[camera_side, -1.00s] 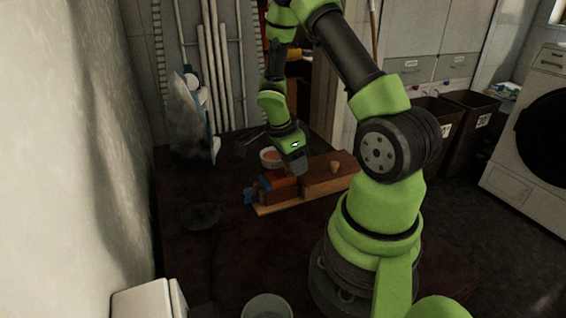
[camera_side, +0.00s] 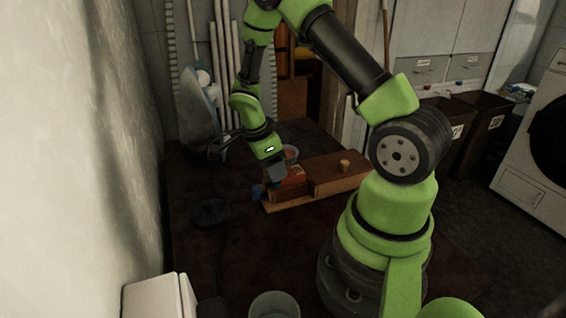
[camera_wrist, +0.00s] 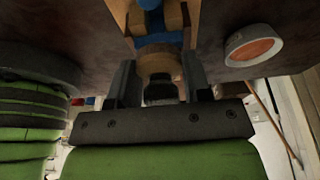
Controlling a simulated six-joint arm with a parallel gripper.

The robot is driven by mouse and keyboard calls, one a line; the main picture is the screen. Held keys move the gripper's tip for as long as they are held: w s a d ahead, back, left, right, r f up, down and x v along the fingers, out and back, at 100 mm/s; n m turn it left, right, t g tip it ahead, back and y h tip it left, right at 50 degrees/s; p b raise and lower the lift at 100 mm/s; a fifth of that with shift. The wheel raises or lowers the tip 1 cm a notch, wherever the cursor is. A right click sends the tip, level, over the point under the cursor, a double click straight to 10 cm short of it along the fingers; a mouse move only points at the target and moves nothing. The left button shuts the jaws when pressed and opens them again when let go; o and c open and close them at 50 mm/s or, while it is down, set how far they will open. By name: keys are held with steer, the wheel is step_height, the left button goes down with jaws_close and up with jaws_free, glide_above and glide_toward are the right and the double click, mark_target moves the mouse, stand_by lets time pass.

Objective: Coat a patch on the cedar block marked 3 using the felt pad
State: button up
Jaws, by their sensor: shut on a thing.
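My gripper (camera_side: 278,172) points down over the left part of a wooden bench set-up. In the wrist view its two dark fingers (camera_wrist: 158,82) are shut on a round tan pad with a dark lower part, which looks like the felt pad (camera_wrist: 158,62). Beyond the pad, pale wooden pieces and a blue part (camera_wrist: 150,4) show. In the side view a reddish block (camera_side: 297,178) lies just right of my gripper, partly hidden by it. I cannot read a 3 on any block or tell whether the pad touches one.
A long brown block (camera_side: 340,177) with a small tan peg (camera_side: 344,164) lies to the right. A dark round dish (camera_side: 210,212) lies left. A pale bucket (camera_side: 274,306) stands in front.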

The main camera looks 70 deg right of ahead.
steer(key=shift+r, duration=4.05)
steer(key=shift+s, duration=0.1)
steer(key=shift+f, duration=0.1)
